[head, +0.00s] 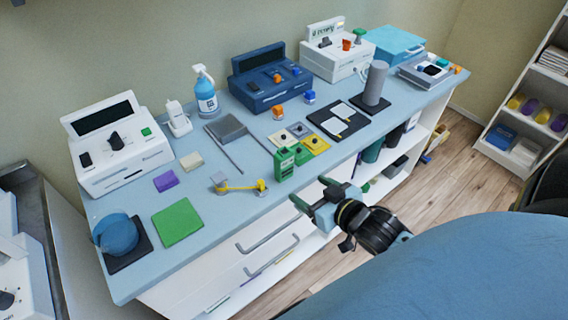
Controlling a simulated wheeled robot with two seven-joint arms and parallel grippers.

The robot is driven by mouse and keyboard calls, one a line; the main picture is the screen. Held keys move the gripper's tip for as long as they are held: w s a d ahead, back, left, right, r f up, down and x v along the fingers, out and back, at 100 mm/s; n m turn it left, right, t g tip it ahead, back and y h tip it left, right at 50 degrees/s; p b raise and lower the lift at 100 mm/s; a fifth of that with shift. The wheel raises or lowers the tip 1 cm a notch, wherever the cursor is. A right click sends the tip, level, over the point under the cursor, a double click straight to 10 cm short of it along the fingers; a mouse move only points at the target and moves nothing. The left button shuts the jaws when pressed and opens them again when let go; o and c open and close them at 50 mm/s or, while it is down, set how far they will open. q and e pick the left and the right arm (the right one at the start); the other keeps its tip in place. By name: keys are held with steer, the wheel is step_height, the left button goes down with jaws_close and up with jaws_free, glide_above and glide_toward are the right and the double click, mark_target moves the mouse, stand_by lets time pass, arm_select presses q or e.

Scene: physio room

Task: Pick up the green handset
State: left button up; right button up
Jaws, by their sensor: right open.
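The green handset (284,164) stands upright near the front edge of the blue counter, about the middle of its length. My right gripper (313,193) is in front of the counter's front edge, to the right of the handset and a little lower in the picture. Its jaws are open and point toward the counter. I see a gap between the gripper and the handset, with nothing held. My left gripper is out of the picture.
The blue counter (225,195) has grey, yellow and black pads (338,119) right behind the handset. White drawers (265,246) are below. A large blue rounded surface fills the lower right.

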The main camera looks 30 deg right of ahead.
mark_target(285, 165)
steer(key=shift+t, duration=0.4)
steer(key=w, duration=0.2)
steer(key=w+r, duration=0.1)
steer(key=w, duration=0.2)
steer(key=w+a, duration=0.1)
steer(key=w, duration=0.1)
steer(key=shift+w+r+b, duration=0.2)
steer(key=shift+b, duration=0.15)
steer(key=shift+d+b+x, duration=0.15)
steer(key=shift+x, duration=1.3)
steer(key=shift+d+b+x, duration=0.1)
steer(key=shift+b+x, duration=0.05)
steer(key=shift+x, duration=1.35)
steer(key=c, duration=1.1)
